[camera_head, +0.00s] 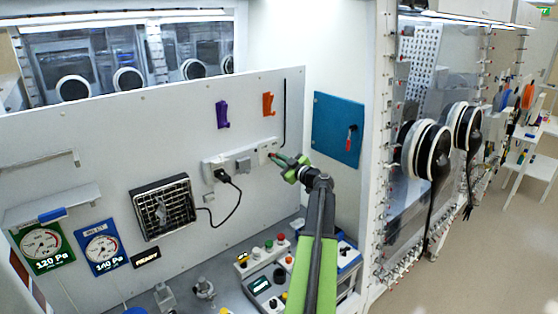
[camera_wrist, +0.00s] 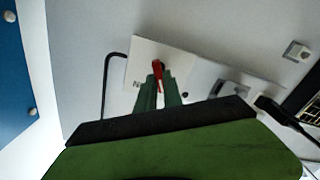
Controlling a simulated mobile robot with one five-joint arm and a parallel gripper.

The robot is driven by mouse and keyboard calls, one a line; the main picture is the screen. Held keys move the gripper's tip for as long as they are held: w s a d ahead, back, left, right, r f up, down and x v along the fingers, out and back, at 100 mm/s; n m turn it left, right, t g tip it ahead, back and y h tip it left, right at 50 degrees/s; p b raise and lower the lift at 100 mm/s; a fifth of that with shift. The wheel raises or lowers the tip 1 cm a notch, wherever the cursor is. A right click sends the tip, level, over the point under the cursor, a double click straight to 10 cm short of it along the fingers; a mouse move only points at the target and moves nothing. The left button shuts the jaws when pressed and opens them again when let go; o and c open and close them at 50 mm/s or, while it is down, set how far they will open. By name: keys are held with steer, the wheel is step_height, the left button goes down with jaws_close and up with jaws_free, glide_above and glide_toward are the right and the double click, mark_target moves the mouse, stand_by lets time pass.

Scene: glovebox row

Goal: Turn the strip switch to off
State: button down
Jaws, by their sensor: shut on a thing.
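A white power strip (camera_head: 213,163) is fixed on the grey-white wall panel. Its right end carries a pale switch plate (camera_head: 265,145), which also shows in the wrist view (camera_wrist: 178,62). A small red switch lever (camera_wrist: 158,69) stands out from this plate. My gripper (camera_head: 275,156) reaches the plate from the right, and its dark green fingers (camera_wrist: 158,92) are shut on the red lever. The fingers hide the lower part of the lever. Part of a dark marking shows at the plate's edge, but I cannot read it.
A black plug (camera_head: 222,175) sits in the strip, its cord looping to a fan heater (camera_head: 163,207). Purple (camera_head: 222,114) and orange (camera_head: 268,104) hooks are above. A blue board (camera_head: 338,130) hangs on the right. A bench with buttons (camera_head: 268,245) lies below.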

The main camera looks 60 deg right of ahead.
steer(key=shift+d+r+m, duration=0.1)
steer(key=shift+d+m, duration=0.05)
steer(key=shift+m, duration=2.65)
steer(key=c, duration=1.5)
jaws_free()
steer(key=shift+s, duration=0.1)
steer(key=v, duration=1.7)
steer(key=shift+s, duration=0.2)
